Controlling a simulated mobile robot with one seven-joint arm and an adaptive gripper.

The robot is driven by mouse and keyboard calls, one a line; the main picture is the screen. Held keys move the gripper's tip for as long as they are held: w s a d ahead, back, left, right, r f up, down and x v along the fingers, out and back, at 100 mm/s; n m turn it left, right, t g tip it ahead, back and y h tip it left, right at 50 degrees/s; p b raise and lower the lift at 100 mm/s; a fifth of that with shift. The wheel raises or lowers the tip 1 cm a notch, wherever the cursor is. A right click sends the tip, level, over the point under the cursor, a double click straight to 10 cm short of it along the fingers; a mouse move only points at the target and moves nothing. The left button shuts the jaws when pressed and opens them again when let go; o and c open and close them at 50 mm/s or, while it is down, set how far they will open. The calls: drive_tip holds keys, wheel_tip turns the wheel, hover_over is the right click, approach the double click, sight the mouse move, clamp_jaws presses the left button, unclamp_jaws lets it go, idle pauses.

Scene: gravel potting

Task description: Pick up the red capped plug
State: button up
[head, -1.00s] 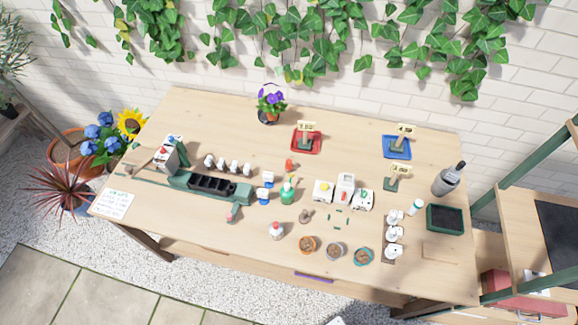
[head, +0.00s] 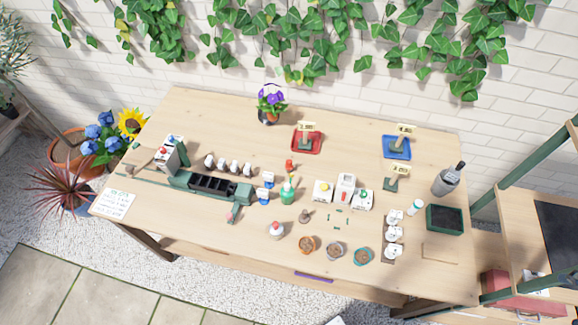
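Several small things with red on them lie on the wooden table, and at this size I cannot tell for sure which is the red capped plug. A white rounded piece with a red top (head: 276,231) stands upright near the front edge. My gripper is not in view, and nothing is seen touching these pieces.
A green fixture with a black tray (head: 213,185) fills the left. White boxes (head: 345,187) stand right of the spray bottle, with small pots (head: 308,245) in front. A red tray (head: 307,141) and a blue tray (head: 397,147) are at the back. The back left tabletop is clear.

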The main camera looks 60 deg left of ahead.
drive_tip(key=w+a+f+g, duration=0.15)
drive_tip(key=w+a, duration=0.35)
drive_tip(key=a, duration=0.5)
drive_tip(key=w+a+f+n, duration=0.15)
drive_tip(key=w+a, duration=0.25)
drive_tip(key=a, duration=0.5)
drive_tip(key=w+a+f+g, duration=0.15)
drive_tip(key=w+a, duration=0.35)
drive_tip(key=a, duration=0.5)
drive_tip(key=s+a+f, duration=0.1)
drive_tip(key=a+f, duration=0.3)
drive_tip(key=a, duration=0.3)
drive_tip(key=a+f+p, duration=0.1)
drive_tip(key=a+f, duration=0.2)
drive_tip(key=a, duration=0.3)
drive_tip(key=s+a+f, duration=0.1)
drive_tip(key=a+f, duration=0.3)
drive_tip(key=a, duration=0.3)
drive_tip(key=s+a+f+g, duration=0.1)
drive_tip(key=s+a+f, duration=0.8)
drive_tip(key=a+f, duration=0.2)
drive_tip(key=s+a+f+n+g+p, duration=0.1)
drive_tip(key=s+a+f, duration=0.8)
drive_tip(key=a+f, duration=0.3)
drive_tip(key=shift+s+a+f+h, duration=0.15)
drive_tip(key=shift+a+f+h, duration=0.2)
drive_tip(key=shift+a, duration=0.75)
